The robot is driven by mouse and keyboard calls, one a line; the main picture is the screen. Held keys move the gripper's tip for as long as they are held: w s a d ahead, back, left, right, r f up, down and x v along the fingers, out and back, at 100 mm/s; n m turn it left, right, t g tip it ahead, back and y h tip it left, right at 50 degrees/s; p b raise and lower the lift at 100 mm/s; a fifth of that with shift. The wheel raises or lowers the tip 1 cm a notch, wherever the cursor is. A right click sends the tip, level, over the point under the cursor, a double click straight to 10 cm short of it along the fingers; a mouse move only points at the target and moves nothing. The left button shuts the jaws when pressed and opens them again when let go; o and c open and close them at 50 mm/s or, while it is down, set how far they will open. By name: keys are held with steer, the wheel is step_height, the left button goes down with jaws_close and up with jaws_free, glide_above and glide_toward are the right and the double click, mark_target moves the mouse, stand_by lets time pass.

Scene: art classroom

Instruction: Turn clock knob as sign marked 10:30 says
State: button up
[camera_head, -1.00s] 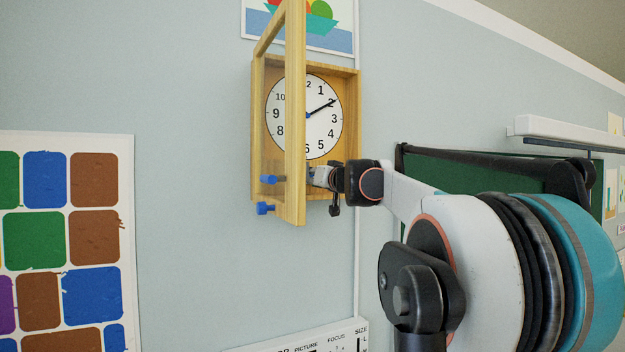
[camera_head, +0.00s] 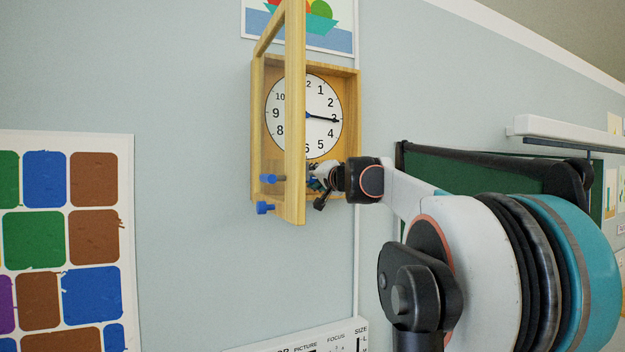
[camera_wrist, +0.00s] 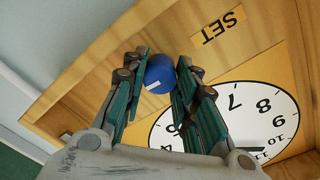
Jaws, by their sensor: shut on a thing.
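A wall clock with a white dial (camera_head: 325,100) sits in a wooden case (camera_head: 354,125). Its long black hand (camera_head: 322,117) points at about 3; the open door's frame covers part of the dial, and I cannot make out the other hand. A blue knob (camera_wrist: 159,74) is at the case's lower corner, near a "SET" label (camera_wrist: 219,27). My gripper (camera_head: 322,178) is at the lower right of the case; in the wrist view its green-padded fingers (camera_wrist: 160,62) are shut on the knob from both sides. I see no sign marked 10:30.
A green board (camera_head: 490,170) is at right behind my arm. A colour-patch poster (camera_head: 68,240) hangs at left.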

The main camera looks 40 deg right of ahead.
steer(key=m, duration=0.4)
steer(key=shift+m, duration=0.3)
steer(key=m, duration=0.3)
steer(key=shift+m, duration=0.3)
steer(key=m, duration=0.4)
steer(key=shift+y, duration=0.3)
steer(key=shift+f+m, duration=0.1)
steer(key=shift+m, duration=2)
steer(key=o, duration=1.1)
steer(key=shift+d, duration=0.1)
steer(key=shift+s, duration=0.15)
